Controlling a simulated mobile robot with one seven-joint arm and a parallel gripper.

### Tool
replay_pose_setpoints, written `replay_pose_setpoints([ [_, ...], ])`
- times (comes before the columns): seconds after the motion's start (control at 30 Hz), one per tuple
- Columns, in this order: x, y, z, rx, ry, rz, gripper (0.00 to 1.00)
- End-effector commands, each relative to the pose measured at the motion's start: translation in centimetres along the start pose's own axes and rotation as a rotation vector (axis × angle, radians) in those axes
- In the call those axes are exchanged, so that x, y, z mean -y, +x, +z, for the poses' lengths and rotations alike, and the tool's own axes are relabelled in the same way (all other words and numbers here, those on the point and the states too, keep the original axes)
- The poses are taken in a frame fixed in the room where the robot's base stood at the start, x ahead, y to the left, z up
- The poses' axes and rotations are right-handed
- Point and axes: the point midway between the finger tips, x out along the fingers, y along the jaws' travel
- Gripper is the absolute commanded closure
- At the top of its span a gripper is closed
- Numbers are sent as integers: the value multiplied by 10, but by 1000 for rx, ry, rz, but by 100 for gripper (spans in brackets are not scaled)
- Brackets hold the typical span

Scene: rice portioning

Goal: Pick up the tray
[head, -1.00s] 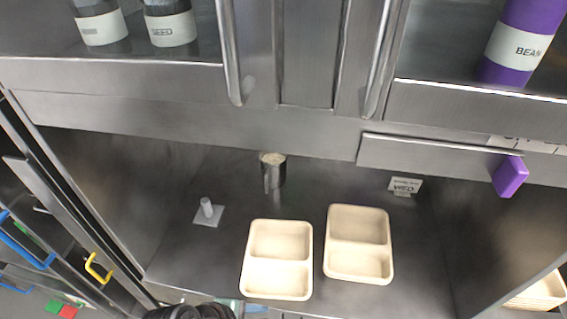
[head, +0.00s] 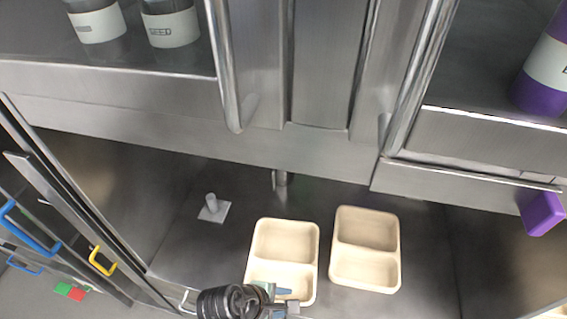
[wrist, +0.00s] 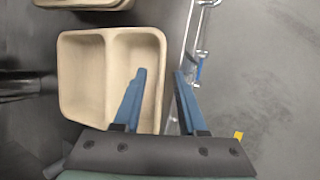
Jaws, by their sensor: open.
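Two beige trays, each with two compartments, lie on the steel counter in the head view: a left tray (head: 286,240) and a right tray (head: 366,228). My gripper (head: 284,299) is at the near end of the left tray and covers part of its front rim. In the wrist view, a tray (wrist: 82,75) lies below my open gripper (wrist: 160,76). One blue finger overlaps the tray's right compartment and the other is past its right rim. I cannot tell how far above the rim they are. Nothing is held.
A small grey peg on a square plate (head: 213,210) stands left of the trays. A metal cylinder (head: 280,178) is partly hidden behind the overhanging cabinet (head: 165,125). A purple block (head: 541,212) is at the right. A drawer with a yellow handle (head: 101,260) is at the left.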

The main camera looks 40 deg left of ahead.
Motion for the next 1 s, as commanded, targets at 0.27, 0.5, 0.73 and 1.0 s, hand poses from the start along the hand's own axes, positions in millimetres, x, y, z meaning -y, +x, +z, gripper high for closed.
replay_pose_setpoints([
  [0.27, 3, 34, 1, 0, 0, -2, 59],
  [0.5, 3, 44, 0, -1, 0, 0, 59],
  [0.73, 3, 44, 0, -1, 0, 0, 59],
  [1.0, 4, 46, 0, 0, 0, -1, 59],
])
